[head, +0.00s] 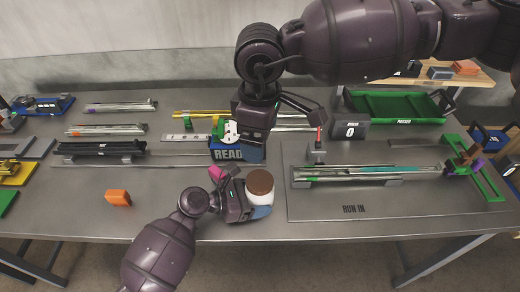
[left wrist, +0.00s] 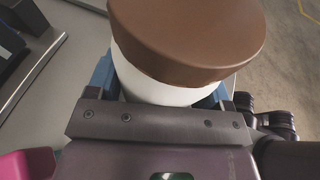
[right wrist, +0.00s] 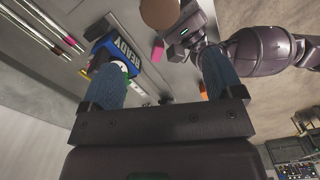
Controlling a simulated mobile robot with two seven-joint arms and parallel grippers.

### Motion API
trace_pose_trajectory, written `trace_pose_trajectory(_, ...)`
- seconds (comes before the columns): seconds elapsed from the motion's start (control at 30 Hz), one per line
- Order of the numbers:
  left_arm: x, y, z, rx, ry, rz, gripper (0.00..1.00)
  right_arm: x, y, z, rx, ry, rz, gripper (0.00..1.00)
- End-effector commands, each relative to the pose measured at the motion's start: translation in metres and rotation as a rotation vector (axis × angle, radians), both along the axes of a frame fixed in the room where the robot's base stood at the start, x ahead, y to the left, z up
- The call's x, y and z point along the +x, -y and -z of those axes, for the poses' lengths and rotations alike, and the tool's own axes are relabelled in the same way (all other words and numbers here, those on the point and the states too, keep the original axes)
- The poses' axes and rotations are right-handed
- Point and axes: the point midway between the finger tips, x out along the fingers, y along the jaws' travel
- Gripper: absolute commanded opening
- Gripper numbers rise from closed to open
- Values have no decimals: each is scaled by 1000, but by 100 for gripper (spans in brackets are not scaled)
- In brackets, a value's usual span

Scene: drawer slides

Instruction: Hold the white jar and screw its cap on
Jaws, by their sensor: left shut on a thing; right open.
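The white jar (head: 260,198) stands near the front edge of the table with the brown cap (head: 260,181) on its top. In the left wrist view the cap (left wrist: 188,38) sits over the white jar (left wrist: 150,88), looking slightly tilted; I cannot tell how tightly it is on. My left gripper (head: 262,210) is shut on the jar's body from the left. My right gripper (head: 253,150) is open and empty, up and behind the jar. In the right wrist view its blue fingers (right wrist: 165,85) are apart, and the brown cap (right wrist: 160,12) shows at the top edge.
A blue READY block (head: 228,153) stands behind the jar, with a pink object (head: 216,173) close to my left gripper. An orange block (head: 118,198) lies to the left. A fixture plate with slide rails (head: 370,210) is on the right, and a green tray (head: 395,105) behind it.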

Motion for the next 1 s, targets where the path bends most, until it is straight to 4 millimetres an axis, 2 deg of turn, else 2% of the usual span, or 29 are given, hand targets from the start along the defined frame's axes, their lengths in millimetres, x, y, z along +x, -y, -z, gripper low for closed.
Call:
trace_pose_trajectory(0.1, 0, 0, 0, 0, 0, 0, 45, 0, 0, -21, 1, 1, 0, 86)
trace_pose_trajectory(0.3, 0, 0, 0, 0, 0, 0, 45, 0, 0, -41, 0, 0, 0, 86)
trace_pose_trajectory(0.67, 0, 0, 0, 0, 0, 0, 45, 0, 0, -47, 0, -1, 0, 86)
trace_pose_trajectory(0.7, 0, 0, 0, 0, 0, 0, 76, 0, 0, -47, 0, -1, 0, 86)
trace_pose_trajectory(0.87, 0, 0, 0, 0, 0, 0, 100, 0, 0, -47, 0, -1, 0, 86)
trace_pose_trajectory(1.0, 0, 0, 0, 0, 0, 0, 100, 0, 0, -47, 0, -1, 0, 86)
